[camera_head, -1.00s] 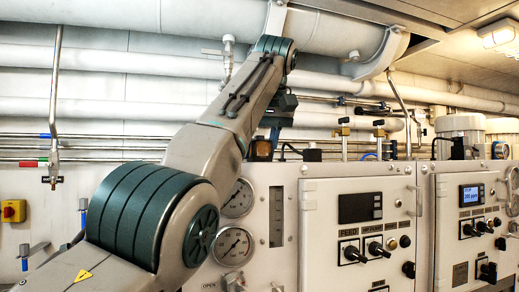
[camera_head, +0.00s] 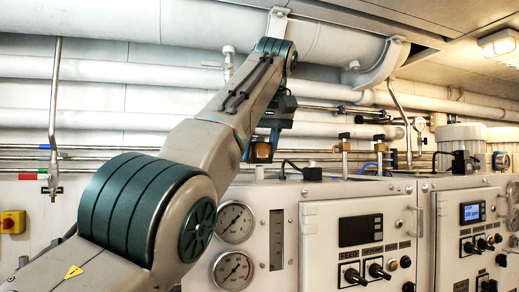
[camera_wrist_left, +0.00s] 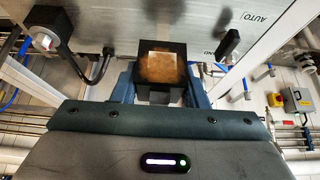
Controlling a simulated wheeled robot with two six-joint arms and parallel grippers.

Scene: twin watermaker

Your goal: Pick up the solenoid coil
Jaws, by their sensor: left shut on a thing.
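The solenoid coil (camera_head: 261,152) is a small dark block with an orange-brown face. It hangs below my left gripper (camera_head: 268,140), above the top edge of the grey panel cabinet. In the left wrist view the coil (camera_wrist_left: 161,68) shows as a black square frame around a copper-brown face. It sits between the blue fingers of my left gripper (camera_wrist_left: 161,84), which is shut on it. The fingertips are partly hidden by the coil. My right gripper is in neither view.
The cabinet (camera_head: 285,195) with gauges and switches stands below the coil. A black block with a cable (camera_head: 312,174) is on its top, to the right; brass-coloured valve fittings (camera_head: 344,148) stand beyond. Thin rails and thick white pipes (camera_head: 110,66) run along the wall behind.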

